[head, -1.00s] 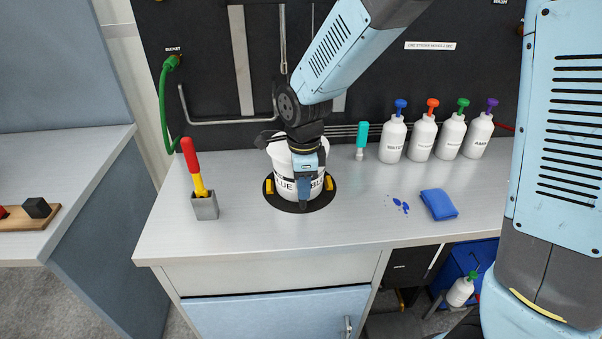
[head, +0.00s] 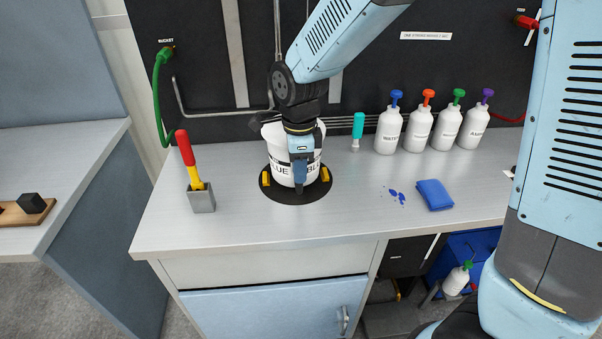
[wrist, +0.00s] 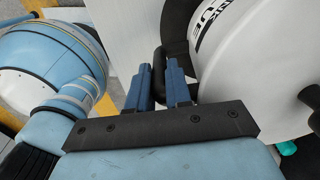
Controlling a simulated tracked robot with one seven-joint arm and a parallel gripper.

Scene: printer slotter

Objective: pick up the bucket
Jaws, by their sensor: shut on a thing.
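The white bucket (head: 296,143), with dark lettering ending in "BLUE", is upright over a round black base (head: 312,196) on the bench. It appears slightly raised above the base. My gripper (head: 300,180) is in front of the bucket, pointing down and shut on it. In the wrist view the bucket (wrist: 245,80) fills the right side, beside my gripper's blue fingers (wrist: 160,85). A black part of the bucket passes near the fingertips; the exact grip point is partly hidden.
Yellow blocks (head: 265,178) flank the base. A red-and-yellow tool in a grey holder (head: 201,200) stands left. Right are a teal-handled tool (head: 358,126), several white bottles (head: 389,134), blue spots and a blue cloth (head: 434,195). The front bench surface is clear.

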